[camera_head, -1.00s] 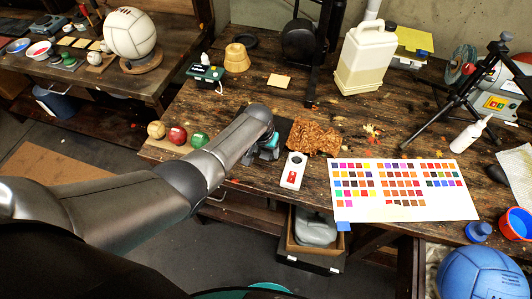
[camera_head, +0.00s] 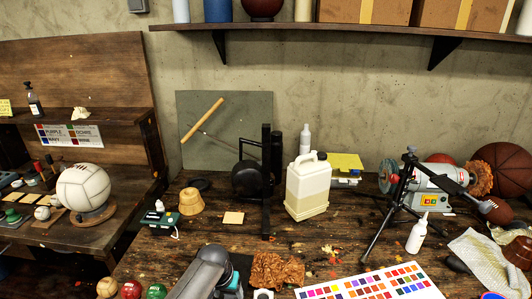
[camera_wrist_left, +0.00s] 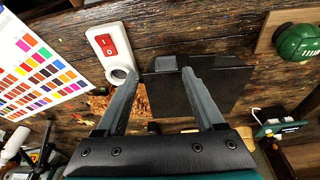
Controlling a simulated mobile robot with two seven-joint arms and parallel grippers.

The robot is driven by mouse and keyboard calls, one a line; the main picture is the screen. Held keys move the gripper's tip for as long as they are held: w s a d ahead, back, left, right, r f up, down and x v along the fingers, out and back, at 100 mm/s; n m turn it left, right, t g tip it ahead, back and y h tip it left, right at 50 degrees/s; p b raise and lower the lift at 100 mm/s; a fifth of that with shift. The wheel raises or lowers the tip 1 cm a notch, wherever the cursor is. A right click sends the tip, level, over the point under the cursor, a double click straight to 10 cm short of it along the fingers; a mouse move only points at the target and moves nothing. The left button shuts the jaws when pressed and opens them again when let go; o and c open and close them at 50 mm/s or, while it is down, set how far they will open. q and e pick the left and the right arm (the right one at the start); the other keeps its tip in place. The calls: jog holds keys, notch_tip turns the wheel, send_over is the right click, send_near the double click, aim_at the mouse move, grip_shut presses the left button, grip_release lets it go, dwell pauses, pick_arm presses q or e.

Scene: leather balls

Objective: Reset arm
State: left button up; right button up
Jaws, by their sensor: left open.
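My left arm (camera_head: 208,268) comes in at the bottom of the head view, over the front of the brown wooden workbench (camera_head: 345,245). Its gripper is mostly cut off by the lower edge there. In the left wrist view my left gripper (camera_wrist_left: 159,78) is open, with its two fingers apart and nothing between them. The fingers point at the bench beside a black plate (camera_wrist_left: 232,88) and a white switch box with a red rocker (camera_wrist_left: 108,44). My right gripper does not show.
Near the arm lie a crumpled brown leather piece (camera_head: 278,270), a colour chart (camera_head: 372,286) and small balls, including a green one (camera_head: 157,291). A plastic jug (camera_head: 308,188), a black stand (camera_head: 266,180) and a tripod (camera_head: 397,205) stand farther back. A shelf (camera_head: 340,30) spans the wall.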

pick_arm(q)
jog(key=s+r, duration=0.1)
jog(key=s, duration=1.3)
jog(key=s+a+r+m, duration=0.1)
jog(key=s+a+r, duration=0.3)
jog(key=s+r, duration=0.9)
jog(key=s+f+b, duration=0.2)
jog(key=f+b, duration=0.4)
jog(key=f, duration=1.2)
jog(key=s+f+b, duration=0.2)
jog(key=f+b, duration=0.4)
jog(key=f, duration=1.2)
jog(key=s+a+f+g+b, duration=0.1)
jog(key=s+f+b, duration=0.5)
jog(key=f, duration=0.7)
jog(key=s+a+f+b, duration=0.1)
jog(key=s+f+b, duration=0.5)
jog(key=s+f, duration=0.3)
notch_tip(320, 180, down, 4)
jog(key=shift+s+a+f+g, duration=0.1)
jog(key=shift+s+a+g, duration=0.05)
jog(key=shift+g, duration=0.25)
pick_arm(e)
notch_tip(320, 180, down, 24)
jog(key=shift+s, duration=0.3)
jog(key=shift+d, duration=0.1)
